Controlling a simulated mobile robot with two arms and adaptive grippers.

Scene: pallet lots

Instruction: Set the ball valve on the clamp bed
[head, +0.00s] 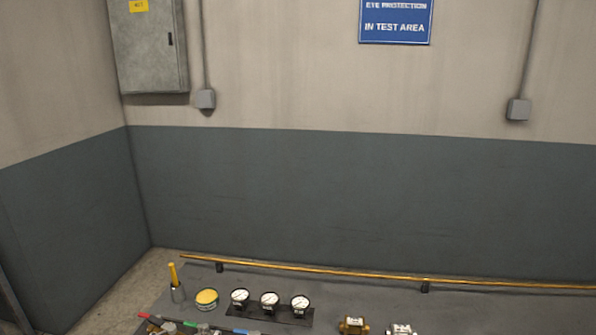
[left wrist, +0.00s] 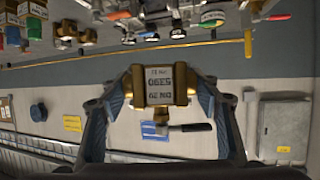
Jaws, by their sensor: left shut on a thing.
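The ball valve (left wrist: 159,88) is a brass body with a white printed label and a dark lever handle, seen in the left wrist view. My left gripper (left wrist: 160,97) is shut on it, with one blue-grey finger on each side of the body. The valve is held clear of the surfaces behind it. Neither gripper shows in the head view. I cannot make out the clamp bed for certain in either view. My right gripper is not in view.
In the head view, a grey bench top (head: 340,292) holds three dial gauges (head: 269,300), a yellow-topped tin (head: 207,298), a brass fitting (head: 353,325) and a silver fitting (head: 401,329). A yellow pipe (head: 350,273) runs along its back. The left wrist view shows more fittings (left wrist: 125,14), upside down.

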